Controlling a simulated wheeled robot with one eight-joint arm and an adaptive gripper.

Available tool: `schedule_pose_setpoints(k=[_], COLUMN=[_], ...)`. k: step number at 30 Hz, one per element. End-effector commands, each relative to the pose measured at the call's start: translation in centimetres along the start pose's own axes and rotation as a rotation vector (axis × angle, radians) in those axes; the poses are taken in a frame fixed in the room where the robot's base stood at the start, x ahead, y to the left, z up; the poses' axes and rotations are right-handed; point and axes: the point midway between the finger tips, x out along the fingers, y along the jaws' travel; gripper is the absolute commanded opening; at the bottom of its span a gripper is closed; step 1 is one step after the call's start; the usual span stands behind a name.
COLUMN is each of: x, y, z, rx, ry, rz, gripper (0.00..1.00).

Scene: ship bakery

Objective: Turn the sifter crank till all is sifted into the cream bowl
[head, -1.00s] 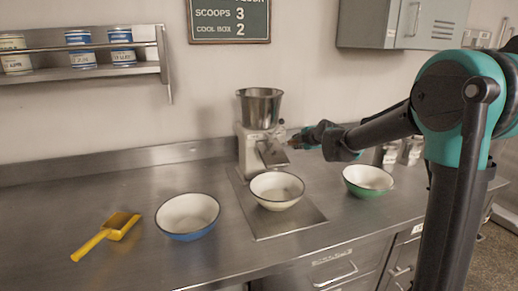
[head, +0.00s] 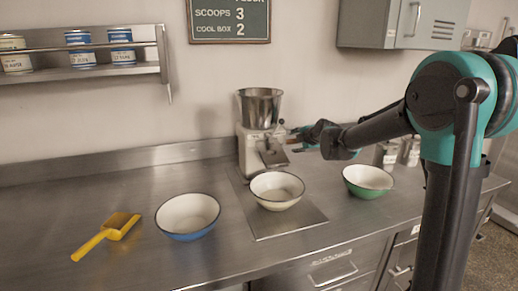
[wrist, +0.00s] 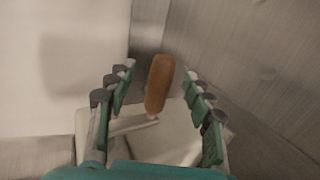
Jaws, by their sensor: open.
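The sifter (head: 252,150) stands against the wall with a steel hopper (head: 260,107) on top and a chute at its front. The cream bowl (head: 277,204) sits below the chute on a square plate; its contents are too small to tell. My gripper (head: 297,140) is at the sifter's right side. In the wrist view, my gripper (wrist: 160,105) is open, its fingers on either side of the brown crank handle (wrist: 159,85), with gaps on both sides. A thin metal crank arm (wrist: 133,125) runs from the handle's lower end.
A blue bowl (head: 187,228) and a yellow scoop (head: 108,235) lie to the left. A green bowl (head: 367,193) stands to the right, below my arm. Small containers (head: 410,151) stand behind it. A shelf of tins (head: 80,72) hangs at upper left.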

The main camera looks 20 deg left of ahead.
Motion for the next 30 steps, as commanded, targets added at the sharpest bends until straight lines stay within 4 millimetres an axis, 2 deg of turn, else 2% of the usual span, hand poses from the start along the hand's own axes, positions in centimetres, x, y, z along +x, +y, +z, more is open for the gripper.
schedule_pose_setpoints(k=[21,30], x=[-6.5,-7.7], y=[0.0,0.0], z=[0.0,0.0], rx=[0.000,0.000], ry=[-0.001,0.000], rz=[0.000,0.000], gripper=[0.52,0.52])
